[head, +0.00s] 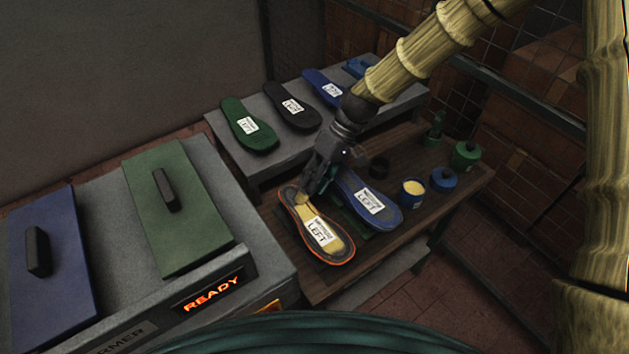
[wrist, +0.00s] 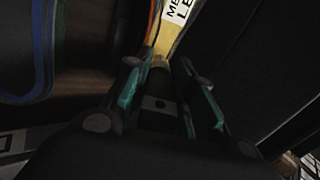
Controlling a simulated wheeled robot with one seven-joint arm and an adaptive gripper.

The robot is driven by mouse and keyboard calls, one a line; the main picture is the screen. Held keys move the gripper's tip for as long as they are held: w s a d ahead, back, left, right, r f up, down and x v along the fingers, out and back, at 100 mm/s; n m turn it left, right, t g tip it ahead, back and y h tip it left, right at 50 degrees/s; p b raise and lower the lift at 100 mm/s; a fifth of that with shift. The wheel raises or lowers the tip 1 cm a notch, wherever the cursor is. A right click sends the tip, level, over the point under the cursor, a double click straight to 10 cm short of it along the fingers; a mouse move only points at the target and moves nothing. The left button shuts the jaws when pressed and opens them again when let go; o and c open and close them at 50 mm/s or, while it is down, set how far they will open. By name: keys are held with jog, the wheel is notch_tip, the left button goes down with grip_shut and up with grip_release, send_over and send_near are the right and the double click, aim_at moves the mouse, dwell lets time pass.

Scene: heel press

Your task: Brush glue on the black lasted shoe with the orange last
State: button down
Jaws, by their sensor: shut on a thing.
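The black lasted shoe with the orange rim (head: 341,248) lies bottom up on the brown wooden table, with a white label reading LEFT. A pale yellow coat covers much of its bottom. My gripper (head: 325,180) is over its far end, pointing down. In the wrist view my gripper (wrist: 159,88) is shut on a dark block-like handle (wrist: 158,105), which looks like a brush. A yellowish tip shows at its end, at the shoe's yellow surface (wrist: 165,40). I cannot tell whether the tip touches. An open pot of yellow glue (head: 413,188) stands to the right.
A blue-rimmed lasted shoe (head: 381,212) lies close on the right. Blue (head: 444,179) and green (head: 466,155) pots stand farther right. Green (head: 250,126), black (head: 292,112) and blue soles (head: 322,88) lie on a grey bench behind. A machine with a READY display (head: 211,293) stands left.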

jog(key=shift+r+p, duration=1.55)
jog(key=shift+r, duration=1.35)
jog(key=shift+r, duration=0.1)
jog(key=shift+r+p, duration=0.95)
jog(key=shift+r, duration=0.45)
